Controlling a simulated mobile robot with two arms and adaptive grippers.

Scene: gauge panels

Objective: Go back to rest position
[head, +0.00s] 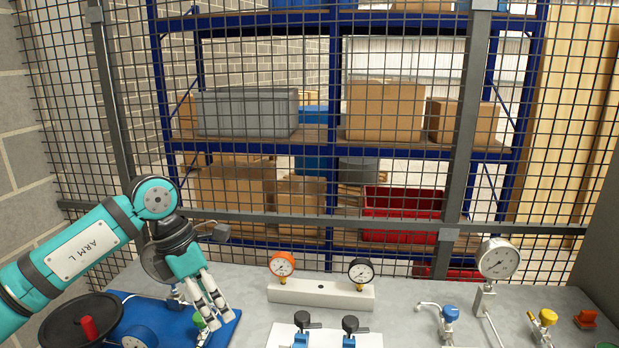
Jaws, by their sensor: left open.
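My left gripper (213,309) hangs at the end of the teal left arm, on the left side of the head view. It points down over the blue board (237,317) at the bench's left end. Its fingers are open, with nothing seen between them. Part of the board's fittings is hidden behind the fingers, and I cannot tell whether they touch the green-topped fitting (199,320) there. My right gripper and right arm are not in view.
On the grey bench (405,290) stand an orange gauge (282,264), a black gauge (361,271), a larger silver gauge (497,259), blue-handled valves (450,313) and a yellow valve (547,317). A mesh fence (300,215) closes off the back.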

